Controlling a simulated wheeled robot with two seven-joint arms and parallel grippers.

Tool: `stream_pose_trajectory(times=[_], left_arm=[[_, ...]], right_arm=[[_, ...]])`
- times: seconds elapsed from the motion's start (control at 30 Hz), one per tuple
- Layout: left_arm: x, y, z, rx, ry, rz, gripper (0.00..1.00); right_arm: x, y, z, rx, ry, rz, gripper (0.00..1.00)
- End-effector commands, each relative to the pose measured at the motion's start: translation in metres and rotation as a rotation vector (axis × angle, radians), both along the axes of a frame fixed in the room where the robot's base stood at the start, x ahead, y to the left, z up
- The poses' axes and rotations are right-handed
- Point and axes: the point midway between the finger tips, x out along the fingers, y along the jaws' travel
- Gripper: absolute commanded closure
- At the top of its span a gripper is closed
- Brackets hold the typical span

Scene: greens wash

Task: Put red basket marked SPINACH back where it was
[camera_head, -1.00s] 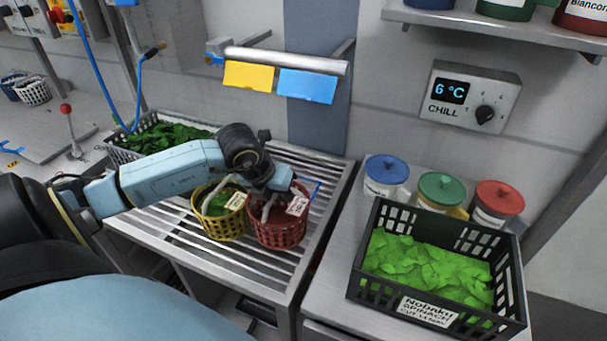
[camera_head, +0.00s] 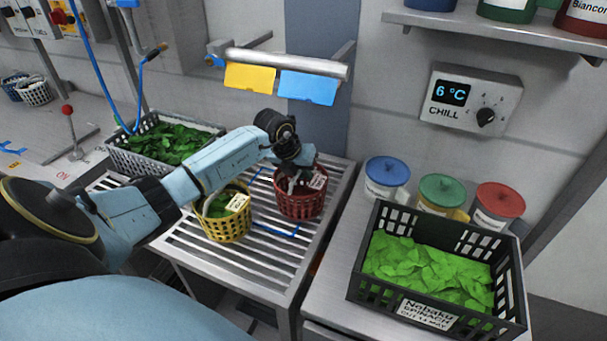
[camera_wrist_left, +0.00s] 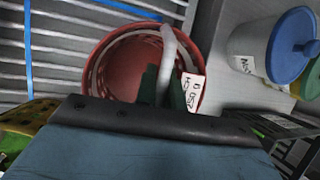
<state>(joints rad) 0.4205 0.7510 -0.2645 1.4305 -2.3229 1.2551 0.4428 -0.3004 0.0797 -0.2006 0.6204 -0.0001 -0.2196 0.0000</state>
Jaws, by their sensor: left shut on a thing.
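The red basket (camera_head: 299,206) with a white tag is over the right part of the slatted rack (camera_head: 232,262). My left gripper (camera_head: 293,182) is shut on its pale handle, which shows between the fingers in the left wrist view (camera_wrist_left: 168,62). The basket's inside (camera_wrist_left: 125,75) looks empty. I cannot tell whether its bottom touches the slats. A blue outline (camera_head: 277,231) on the rack shows in front of and left of the basket. My right gripper is not in view.
A yellow basket (camera_head: 228,226) with greens stands just left of the red one. A grey crate of leaves (camera_head: 125,163) is at the back left. A black spinach crate (camera_head: 364,283) and lidded tubs (camera_head: 386,178) stand on the right counter. The front slats are bare.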

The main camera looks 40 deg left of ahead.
Motion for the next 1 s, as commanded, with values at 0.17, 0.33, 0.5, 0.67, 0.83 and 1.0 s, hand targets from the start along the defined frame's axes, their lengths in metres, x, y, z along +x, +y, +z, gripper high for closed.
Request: stream_pose_trajectory(times=[0.17, 0.33, 0.5, 0.67, 0.83, 1.0], left_arm=[[0.001, 0.000, -0.009, -0.001, -0.004, 0.000, 1.00], [0.000, 0.000, -0.010, 0.000, -0.003, 0.000, 1.00], [0.000, 0.000, -0.011, 0.000, -0.002, 0.000, 0.74], [0.000, 0.000, -0.011, 0.000, -0.002, 0.000, 0.68], [0.000, 0.000, -0.010, 0.000, -0.002, 0.000, 0.68], [-0.006, 0.003, 0.004, 0.004, -0.004, 0.001, 0.68]], right_arm=[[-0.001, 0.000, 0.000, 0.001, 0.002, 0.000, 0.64], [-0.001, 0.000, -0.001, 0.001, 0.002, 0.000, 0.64], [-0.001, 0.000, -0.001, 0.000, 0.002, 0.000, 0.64], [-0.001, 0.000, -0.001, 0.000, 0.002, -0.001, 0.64], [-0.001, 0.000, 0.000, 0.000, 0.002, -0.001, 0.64], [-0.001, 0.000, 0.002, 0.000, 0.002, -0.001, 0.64]])
